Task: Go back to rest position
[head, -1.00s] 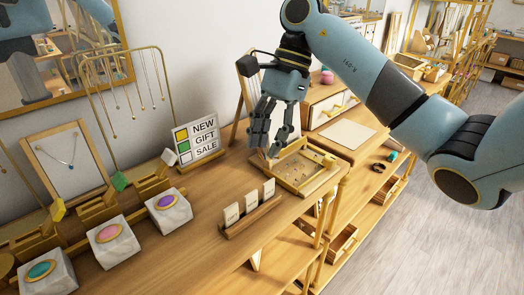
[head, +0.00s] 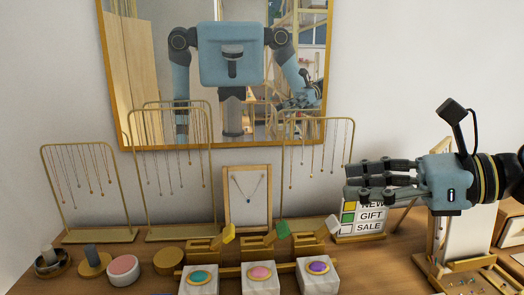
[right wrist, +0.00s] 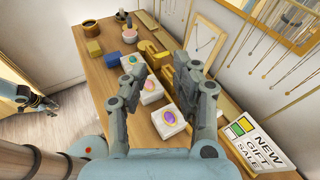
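My right gripper (head: 362,182) reaches in from the right in the head view, its fingers pointing left in front of the gift-sale sign (head: 362,215) and partly covering it. In the right wrist view my right gripper (right wrist: 157,72) has its two fingers apart with nothing between them. The sign (right wrist: 262,145) also shows there, at lower right. My left gripper (right wrist: 42,103) seems to show small at the left edge of that view, over the floor; its finger state is unclear. The head view shows my left arm only in the mirror (head: 128,138), hanging down.
The wooden counter (head: 120,270) bears white display blocks (head: 262,285) with coloured stones, necklace stands (head: 63,148), a framed pendant (head: 232,212) and a pink-topped box (head: 122,270). A wooden tray (head: 470,282) lies below the right arm. Open floor (right wrist: 75,128) lies beside the counter.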

